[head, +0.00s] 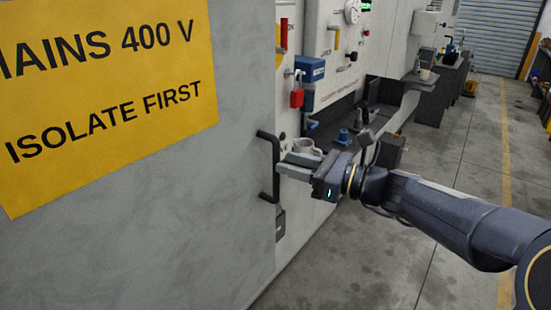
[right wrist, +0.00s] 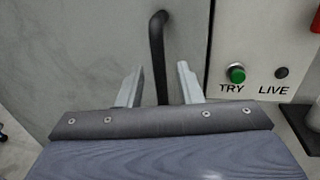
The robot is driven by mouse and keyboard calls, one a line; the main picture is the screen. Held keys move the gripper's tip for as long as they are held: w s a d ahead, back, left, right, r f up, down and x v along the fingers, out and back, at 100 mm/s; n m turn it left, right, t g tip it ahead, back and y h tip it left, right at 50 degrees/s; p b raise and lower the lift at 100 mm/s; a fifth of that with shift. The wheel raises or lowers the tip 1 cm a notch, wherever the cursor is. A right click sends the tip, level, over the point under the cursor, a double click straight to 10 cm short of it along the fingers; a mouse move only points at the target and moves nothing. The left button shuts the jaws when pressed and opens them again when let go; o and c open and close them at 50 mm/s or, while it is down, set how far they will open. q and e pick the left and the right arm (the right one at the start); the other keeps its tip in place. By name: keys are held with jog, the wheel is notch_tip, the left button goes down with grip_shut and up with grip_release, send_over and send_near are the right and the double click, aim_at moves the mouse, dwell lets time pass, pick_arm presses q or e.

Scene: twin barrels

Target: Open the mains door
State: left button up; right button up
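The mains door (head: 140,200) is a large grey panel with a yellow sign (head: 110,85) reading "400 V" and "ISOLATE FIRST". A black vertical bar handle (head: 274,168) is near its right edge. My right gripper (head: 283,166) is at the handle, coming from the right. In the right wrist view its two fingers stand apart, with the handle (right wrist: 158,50) between them and no clear contact on either side. The door (right wrist: 80,60) appears closed against the cabinet front there. My left gripper is not in view.
Right of the door, the cabinet front carries a red padlock (head: 296,98), a blue box (head: 310,70) and a red-and-yellow lever (head: 283,35). A green TRY button (right wrist: 236,73) sits beside the LIVE lamp (right wrist: 282,72). Open floor (head: 400,270) lies at the right.

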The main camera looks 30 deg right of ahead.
jog(key=x, duration=0.4)
grip_shut()
